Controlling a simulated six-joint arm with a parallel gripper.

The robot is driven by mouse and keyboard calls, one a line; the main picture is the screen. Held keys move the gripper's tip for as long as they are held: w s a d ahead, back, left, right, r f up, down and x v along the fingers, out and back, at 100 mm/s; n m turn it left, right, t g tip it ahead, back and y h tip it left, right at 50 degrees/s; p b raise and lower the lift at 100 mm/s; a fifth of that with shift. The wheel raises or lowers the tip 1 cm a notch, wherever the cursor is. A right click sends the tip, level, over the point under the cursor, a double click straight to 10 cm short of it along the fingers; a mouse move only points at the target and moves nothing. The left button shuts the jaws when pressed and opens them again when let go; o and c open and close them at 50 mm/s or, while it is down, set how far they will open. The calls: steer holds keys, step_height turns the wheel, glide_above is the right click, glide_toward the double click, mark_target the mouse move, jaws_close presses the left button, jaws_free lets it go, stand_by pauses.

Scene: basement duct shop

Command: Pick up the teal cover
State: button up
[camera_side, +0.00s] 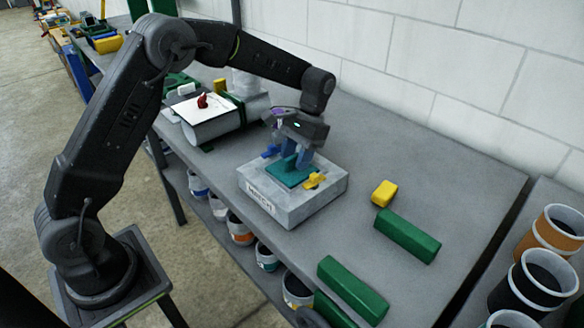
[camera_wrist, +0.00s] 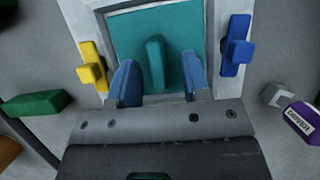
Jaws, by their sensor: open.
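The teal cover (camera_wrist: 187,30) is a flat square plate with a raised teal grip (camera_wrist: 155,62) in its middle. It lies on top of a pale grey box (camera_side: 285,207), and its plate also shows in the side view (camera_side: 284,175). My gripper (camera_wrist: 158,80) is open, with blue fingers on either side of the raised grip and gaps between them. In the side view my gripper (camera_side: 292,160) reaches down over the cover. A yellow latch (camera_wrist: 92,68) and a blue latch (camera_wrist: 236,46) sit on the box beside the cover.
A yellow block (camera_side: 384,193) and green bars (camera_side: 407,236) lie right of the box on the grey bench. A silver duct piece (camera_side: 212,122) lies behind it. A small tag marked "CONVEX" (camera_wrist: 301,116) shows in the wrist view.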

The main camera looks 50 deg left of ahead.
steer(key=shift+c, duration=0.3)
jaws_close()
steer(key=shift+r, duration=0.1)
